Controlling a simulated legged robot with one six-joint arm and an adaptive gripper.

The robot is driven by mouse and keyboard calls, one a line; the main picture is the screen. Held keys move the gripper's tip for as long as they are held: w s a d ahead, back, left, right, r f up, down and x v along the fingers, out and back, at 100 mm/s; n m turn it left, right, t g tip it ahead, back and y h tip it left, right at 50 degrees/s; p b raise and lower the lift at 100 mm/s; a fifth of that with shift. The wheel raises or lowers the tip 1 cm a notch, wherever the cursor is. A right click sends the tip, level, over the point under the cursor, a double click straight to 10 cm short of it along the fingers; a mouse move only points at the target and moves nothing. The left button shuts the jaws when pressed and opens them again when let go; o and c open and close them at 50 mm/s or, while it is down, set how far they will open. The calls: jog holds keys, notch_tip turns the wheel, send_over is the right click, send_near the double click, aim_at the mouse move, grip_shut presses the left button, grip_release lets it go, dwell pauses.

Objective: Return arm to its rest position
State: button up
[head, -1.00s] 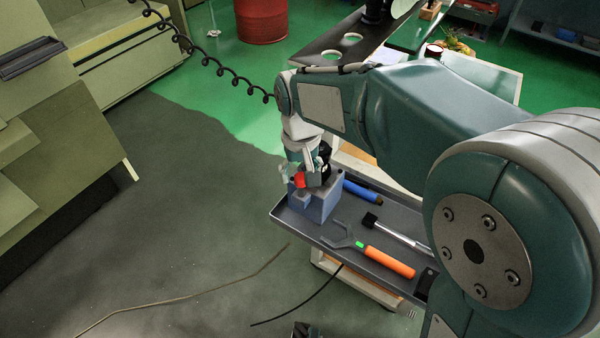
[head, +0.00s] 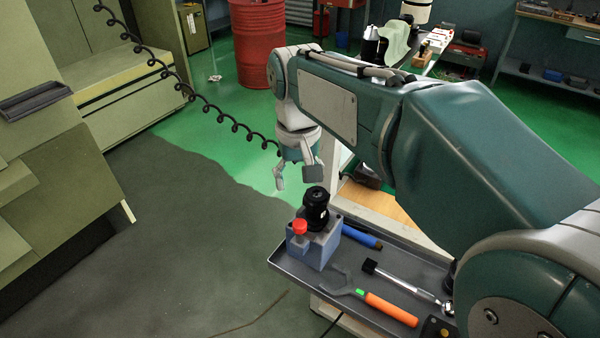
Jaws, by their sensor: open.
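My gripper (head: 296,178) hangs from my arm above the far left part of the grey cart tray. Its fingers are spread, with nothing between them. Below it and a little to the right, a black cylindrical part (head: 316,207) stands upright on a blue-grey block (head: 322,244). A red-topped piece (head: 299,228) sits on the same block, to the left of the black part. The gripper is apart from both. My arm reaches in from the right side and hides part of the cart and the floor behind it.
The cart tray (head: 290,264) also holds a blue-handled tool (head: 360,236), a metal tool with a black head (head: 405,274) and an orange-handled wrench (head: 390,308). A coiled black cable (head: 205,102) hangs at the left. A red drum (head: 258,45) stands behind. The floor left of the cart is clear.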

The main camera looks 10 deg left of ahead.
jog(key=shift+d, duration=0.1)
jog(key=s+d+f+m+t, duration=0.1)
jog(key=s+d, duration=0.3)
jog(key=d, duration=0.4)
jog(key=s+d+f+m+t, duration=0.1)
jog(key=s+d+m+t, duration=0.1)
jog(key=s+d, duration=0.3)
jog(key=s+d+f+m+t, duration=0.1)
jog(key=s+d, duration=0.4)
jog(key=d, duration=0.6)
jog(key=shift+s+m+t, duration=0.2)
jog(key=shift+m+t, duration=0.4)
jog(key=shift+t, duration=0.2)
